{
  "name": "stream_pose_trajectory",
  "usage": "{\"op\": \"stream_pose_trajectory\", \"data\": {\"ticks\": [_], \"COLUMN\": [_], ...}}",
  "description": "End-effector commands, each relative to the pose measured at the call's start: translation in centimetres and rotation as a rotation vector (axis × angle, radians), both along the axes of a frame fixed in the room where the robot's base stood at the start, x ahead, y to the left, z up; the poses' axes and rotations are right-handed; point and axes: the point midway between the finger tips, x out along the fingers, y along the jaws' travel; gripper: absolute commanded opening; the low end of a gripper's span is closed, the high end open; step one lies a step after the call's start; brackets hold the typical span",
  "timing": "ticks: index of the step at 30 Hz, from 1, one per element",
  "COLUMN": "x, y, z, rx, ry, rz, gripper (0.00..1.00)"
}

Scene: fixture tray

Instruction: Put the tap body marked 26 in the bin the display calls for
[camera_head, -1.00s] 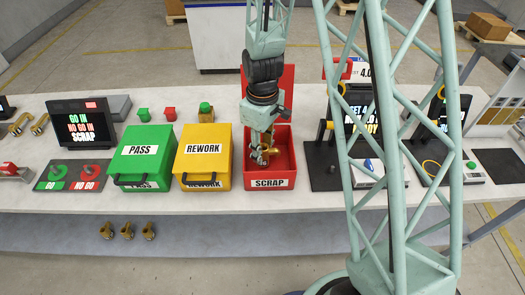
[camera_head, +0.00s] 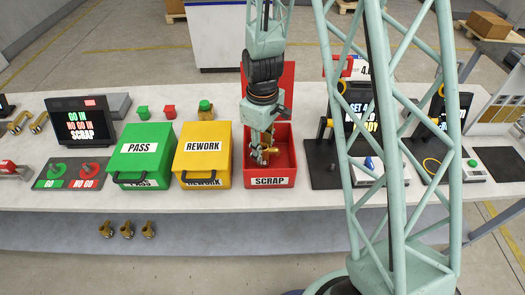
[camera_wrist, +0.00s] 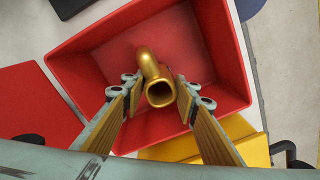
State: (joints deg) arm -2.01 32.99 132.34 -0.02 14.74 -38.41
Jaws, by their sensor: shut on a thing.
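The brass tap body (camera_wrist: 154,75) is held between the fingers of my gripper (camera_wrist: 157,93), with its round open end facing the wrist camera. It also shows in the head view (camera_head: 264,150), hanging at the red SCRAP bin (camera_head: 286,182). The wrist view shows the bin's red walls (camera_wrist: 222,40) around the tap body; whether it touches the floor I cannot tell. No 26 mark is readable. The display (camera_head: 81,122) at the left reads GO IN, NO GO IN, SCRAP. The SCRAP bin's lid (camera_head: 288,88) stands open behind it.
The yellow REWORK bin (camera_head: 203,160) and green PASS bin (camera_head: 142,160) stand left of the SCRAP bin, lids shut. A dark fixture (camera_head: 322,165) stands close on its right. Several brass parts lie at the left, and more on the lower shelf (camera_head: 180,222).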

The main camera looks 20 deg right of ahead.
Motion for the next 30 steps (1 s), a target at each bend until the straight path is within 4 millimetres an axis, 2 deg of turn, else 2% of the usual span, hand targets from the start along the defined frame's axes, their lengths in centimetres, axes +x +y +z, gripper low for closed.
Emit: {"op": "stream_pose_trajectory", "data": {"ticks": [24,25,30], "x": [0.02,0.02,0.01], "y": [0.01,0.01,0.00], "z": [-0.94,-0.91,-0.89], "rx": [0.000,0.000,0.000], "ry": [0.000,0.000,0.000], "rz": [0.000,0.000,0.000], "gripper": [0.05,0.29,0.44]}}
